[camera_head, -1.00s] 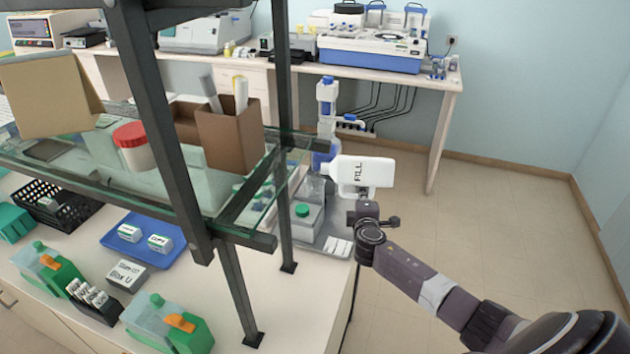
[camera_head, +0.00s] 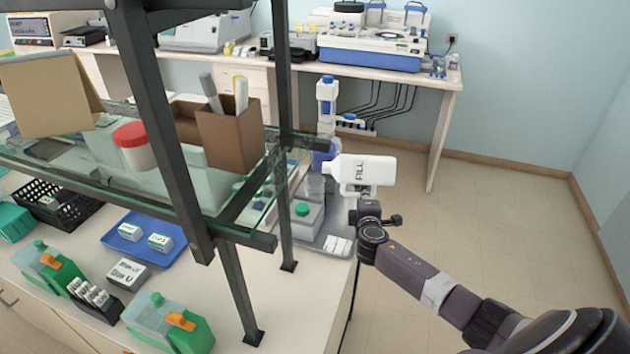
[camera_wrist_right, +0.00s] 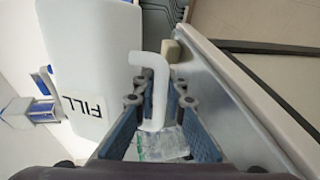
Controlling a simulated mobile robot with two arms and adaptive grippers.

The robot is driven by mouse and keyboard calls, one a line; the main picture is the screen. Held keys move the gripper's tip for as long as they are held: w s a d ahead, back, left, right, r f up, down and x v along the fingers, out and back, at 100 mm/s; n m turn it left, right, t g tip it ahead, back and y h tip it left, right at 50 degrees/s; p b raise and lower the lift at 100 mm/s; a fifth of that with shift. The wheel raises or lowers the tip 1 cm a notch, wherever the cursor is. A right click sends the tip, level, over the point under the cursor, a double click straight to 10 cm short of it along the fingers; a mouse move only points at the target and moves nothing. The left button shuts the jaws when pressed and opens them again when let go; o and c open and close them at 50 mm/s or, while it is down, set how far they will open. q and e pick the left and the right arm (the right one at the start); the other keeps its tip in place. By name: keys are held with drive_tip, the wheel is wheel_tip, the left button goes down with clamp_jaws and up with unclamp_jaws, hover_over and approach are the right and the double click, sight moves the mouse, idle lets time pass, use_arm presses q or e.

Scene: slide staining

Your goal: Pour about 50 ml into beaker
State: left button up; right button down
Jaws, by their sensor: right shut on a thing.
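A white jug labelled FILL (camera_head: 372,170) lies tipped on its side in the air, its neck to the left. My right gripper (camera_head: 367,196) is below it, shut on its handle. In the right wrist view, my right gripper's fingers (camera_wrist_right: 156,100) close around the white handle (camera_wrist_right: 157,75), and the FILL jug (camera_wrist_right: 92,60) fills the left side. A clear vessel (camera_head: 313,187), possibly the beaker, shows below the jug's neck, partly hidden; its liquid level cannot be told. My left gripper is not in view.
A blue-and-white dispenser (camera_head: 326,95) rises behind the jug. The glass shelf (camera_head: 262,200) and its dark posts stand to the left. Floor on the right is clear.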

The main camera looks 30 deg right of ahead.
drive_tip(key=shift+r, duration=0.3)
drive_tip(key=shift+d+r+p, duration=0.1)
drive_tip(key=shift+p, duration=0.25)
drive_tip(key=f+b, duration=0.1)
drive_tip(key=b, duration=0.1)
drive_tip(key=f+m+b, duration=0.1)
drive_tip(key=b, duration=0.1)
drive_tip(key=shift+w+a+f+m+y+b, duration=0.2)
drive_tip(key=shift+a+f+m+y+b, duration=0.1)
drive_tip(key=shift+a+f, duration=0.1)
drive_tip(key=shift+f+m+t+b, duration=0.1)
drive_tip(key=shift+m+t+b, duration=0.2)
drive_tip(key=shift+t+b, duration=0.1)
drive_tip(key=shift+w+r, duration=0.15)
drive_tip(key=shift+r, duration=0.05)
drive_tip(key=shift+f, duration=0.25)
drive_tip(key=shift+a+m+y+b, duration=0.2)
drive_tip(key=shift+m+y+b, duration=0.1)
drive_tip(key=shift+m+b, duration=0.1)
drive_tip(key=shift+w+a+r, duration=0.1)
drive_tip(key=shift+w+a, duration=0.05)
drive_tip(key=shift+w, duration=0.05)
